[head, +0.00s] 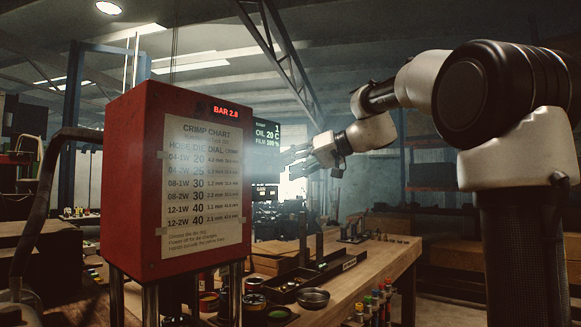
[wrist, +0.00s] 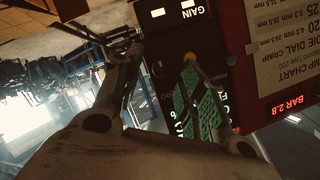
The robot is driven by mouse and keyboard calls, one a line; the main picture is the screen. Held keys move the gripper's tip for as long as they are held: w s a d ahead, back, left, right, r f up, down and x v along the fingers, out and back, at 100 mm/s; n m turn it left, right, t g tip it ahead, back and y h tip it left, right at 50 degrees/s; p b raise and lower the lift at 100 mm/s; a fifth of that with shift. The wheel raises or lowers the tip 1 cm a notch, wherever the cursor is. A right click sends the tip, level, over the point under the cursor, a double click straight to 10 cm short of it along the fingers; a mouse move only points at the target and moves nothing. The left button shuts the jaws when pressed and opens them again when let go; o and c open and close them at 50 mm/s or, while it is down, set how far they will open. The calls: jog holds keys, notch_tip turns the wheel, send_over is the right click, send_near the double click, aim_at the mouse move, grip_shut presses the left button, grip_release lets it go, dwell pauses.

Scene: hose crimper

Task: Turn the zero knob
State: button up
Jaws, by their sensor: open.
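My gripper (head: 292,162) is open, its fingers pointing left just right of the red crimper box in the head view. In the wrist view my gripper (wrist: 163,56) has its two fingers apart in front of a dark panel (wrist: 160,75), with no object clearly held between them. I cannot pick out the zero knob for certain; the fingers cover part of the panel. I cannot tell whether a finger touches it.
The red box (head: 121,170) carries a crimp chart (head: 205,185) and a BAR 2.8 readout (head: 226,112). A dark screen (head: 266,135) stands behind it. The wooden bench (head: 375,262) below holds a metal dish (head: 313,297) and small bottles. Open air lies below my gripper.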

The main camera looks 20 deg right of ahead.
jog(key=shift+w+a+f, duration=0.1)
jog(key=shift+w+a, duration=0.1)
jog(key=shift+a, duration=0.1)
grip_shut()
jog(key=shift+w+d+f+m+y, duration=0.15)
jog(key=shift+m+y, duration=0.45)
jog(key=shift+m, duration=0.45)
jog(key=shift+s+f+m+y, duration=0.1)
jog(key=shift+m+y, duration=0.5)
jog(key=shift+m, duration=0.45)
grip_release()
